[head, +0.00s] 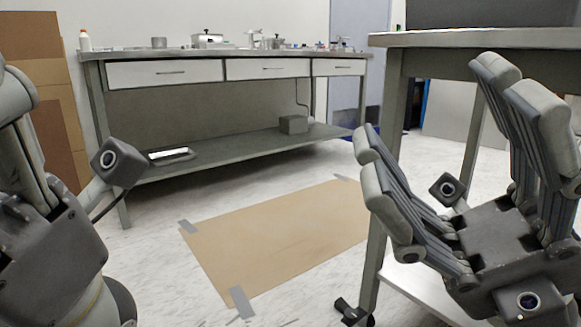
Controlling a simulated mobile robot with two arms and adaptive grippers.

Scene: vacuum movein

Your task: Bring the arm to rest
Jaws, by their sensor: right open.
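My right gripper (446,132) is in the right part of the head view, fingers pointing up. Its finger pairs are spread wide apart, with nothing between them. It appears in front of the table on the right, overlapping its legs in the picture. My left gripper (28,165) is at the left edge, partly cut off by the frame. Its fingers also point up, but the gap between them is not clear. I see no object held in it.
A workbench (220,54) with drawers and a lower shelf stands at the back, with small items on top. A tan mat (275,240) is taped to the floor in the middle. A table (475,38) stands at the right. Cardboard (48,75) leans at the left wall.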

